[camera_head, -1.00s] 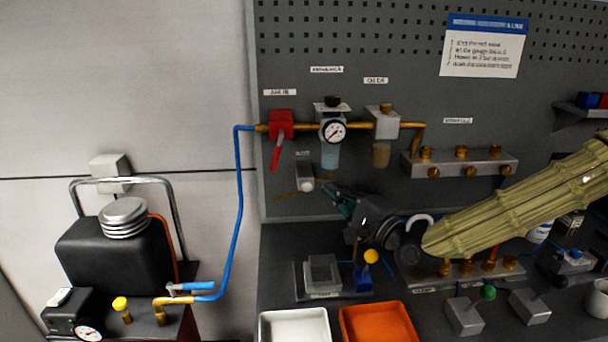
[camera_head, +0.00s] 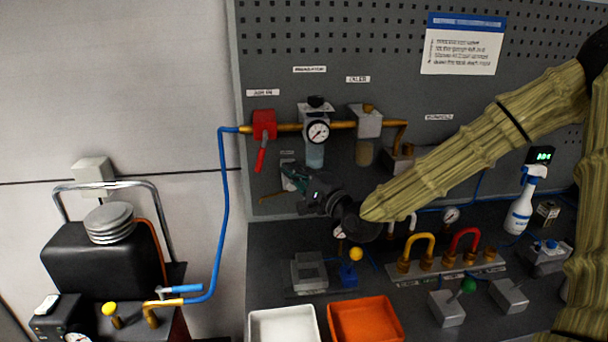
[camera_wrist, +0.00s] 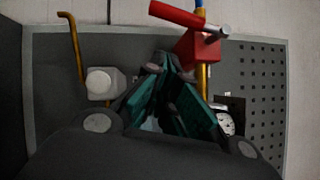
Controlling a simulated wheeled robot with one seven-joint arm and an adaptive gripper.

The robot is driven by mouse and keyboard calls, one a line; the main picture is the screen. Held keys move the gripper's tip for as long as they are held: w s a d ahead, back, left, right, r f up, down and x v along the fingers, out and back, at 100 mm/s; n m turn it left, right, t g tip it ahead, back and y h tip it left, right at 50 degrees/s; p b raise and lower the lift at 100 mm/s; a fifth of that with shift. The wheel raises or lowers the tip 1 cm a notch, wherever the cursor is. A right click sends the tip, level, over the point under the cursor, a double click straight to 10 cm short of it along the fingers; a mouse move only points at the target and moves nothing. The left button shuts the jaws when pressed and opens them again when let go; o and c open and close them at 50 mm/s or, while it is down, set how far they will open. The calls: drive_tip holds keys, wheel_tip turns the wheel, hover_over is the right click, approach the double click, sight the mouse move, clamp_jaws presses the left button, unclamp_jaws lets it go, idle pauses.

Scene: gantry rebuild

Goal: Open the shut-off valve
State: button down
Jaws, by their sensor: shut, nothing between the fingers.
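The shut-off valve (camera_head: 264,124) is a red block on the brass pipe at the panel's upper left. Its red lever (camera_head: 260,160) hangs down, slightly tilted, across the pipe's line. In the wrist view the red valve body (camera_wrist: 196,48) and lever (camera_wrist: 177,14) lie beyond the fingertips. My gripper (camera_head: 289,176) has teal fingers, is shut and empty, and is right of and a little below the lever, apart from it in the head view. In the wrist view my gripper (camera_wrist: 165,66) points up towards the valve; the exact gap in depth is unclear.
A pressure gauge (camera_head: 318,132) and filter bowl are right of the valve. A grey box with a white knob (camera_wrist: 100,82) is beside my fingers, mostly hidden in the head view. A blue hose (camera_head: 223,220) runs down left. Trays (camera_head: 366,320) stand below.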

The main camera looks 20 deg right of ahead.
sight(262, 154)
drive_tip(key=shift+w+a+r+p, duration=0.3)
drive_tip(key=shift+w+a, duration=0.2)
drive_tip(key=shift+a, duration=0.4)
drive_tip(key=shift+w+a+r+p, duration=0.2)
drive_tip(key=shift+w+a+p, duration=0.25)
drive_tip(key=shift+a, duration=0.4)
drive_tip(key=shift+a+f+b, duration=0.1)
drive_tip(key=shift+f+b, duration=0.05)
drive_tip(key=shift+b, duration=0.45)
